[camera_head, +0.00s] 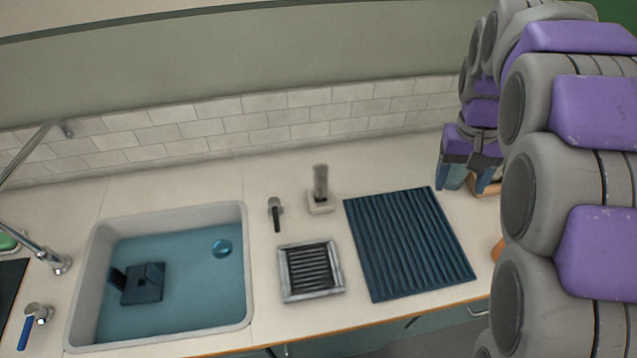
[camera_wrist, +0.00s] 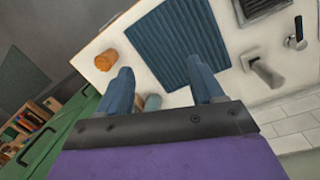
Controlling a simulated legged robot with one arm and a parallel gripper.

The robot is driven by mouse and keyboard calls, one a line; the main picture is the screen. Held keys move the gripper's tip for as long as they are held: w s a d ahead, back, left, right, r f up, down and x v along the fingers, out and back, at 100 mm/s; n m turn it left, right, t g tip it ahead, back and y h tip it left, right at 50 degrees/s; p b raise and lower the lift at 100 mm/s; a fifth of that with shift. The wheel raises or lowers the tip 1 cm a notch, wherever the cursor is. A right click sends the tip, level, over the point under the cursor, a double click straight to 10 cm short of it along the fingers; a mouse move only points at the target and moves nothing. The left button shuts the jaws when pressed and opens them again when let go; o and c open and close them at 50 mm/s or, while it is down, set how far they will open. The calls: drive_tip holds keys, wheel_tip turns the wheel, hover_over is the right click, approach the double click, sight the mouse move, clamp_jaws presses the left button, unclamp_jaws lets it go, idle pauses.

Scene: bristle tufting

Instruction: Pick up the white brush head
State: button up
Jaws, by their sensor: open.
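A pale square block with an upright grey tuft or post (camera_head: 320,203) stands on the white counter; it looks most like the white brush head, though its details are too small to be sure. What looks like the same piece is at the right of the wrist view (camera_wrist: 266,73). My gripper (camera_head: 467,182) is at the counter's right end, well to the right of this piece. In the wrist view its two blue fingers (camera_wrist: 160,68) are spread apart with nothing held between them.
A ribbed blue mat (camera_head: 410,245) lies between my gripper and the block. A framed dark grille (camera_head: 311,270), a small dark fitting (camera_head: 276,213) and a sink (camera_head: 240,265) are farther left. An orange cylinder (camera_wrist: 105,60) and a teal one (camera_wrist: 152,102) are near my fingers.

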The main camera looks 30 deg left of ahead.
drive_tip(key=w+a+f+n, duration=0.2)
drive_tip(key=w+a, duration=0.5)
drive_tip(key=n+y+p, duration=0.1)
drive_tip(key=n, duration=0.4)
hover_over(320, 167)
wheel_tip(320, 167, down, 10)
drive_tip(key=shift+t, duration=0.3)
drive_tip(key=f, duration=0.3)
drive_tip(key=f+b, duration=0.1)
drive_tip(key=f, duration=0.3)
drive_tip(key=f+b, duration=0.1)
drive_tip(key=f, duration=0.3)
drive_tip(key=shift+s+d, duration=0.1)
drive_tip(key=shift+d, duration=0.15)
drive_tip(key=shift+a+f+b, duration=0.25)
drive_tip(key=shift+f+b, duration=0.15)
drive_tip(key=shift+f, duration=0.3)
wheel_tip(320, 167, down, 5)
drive_tip(key=shift+d+r+b, duration=0.1)
drive_tip(key=shift+b, duration=0.8)
drive_tip(key=shift+c, duration=0.3)
drive_tip(key=c, duration=1.1)
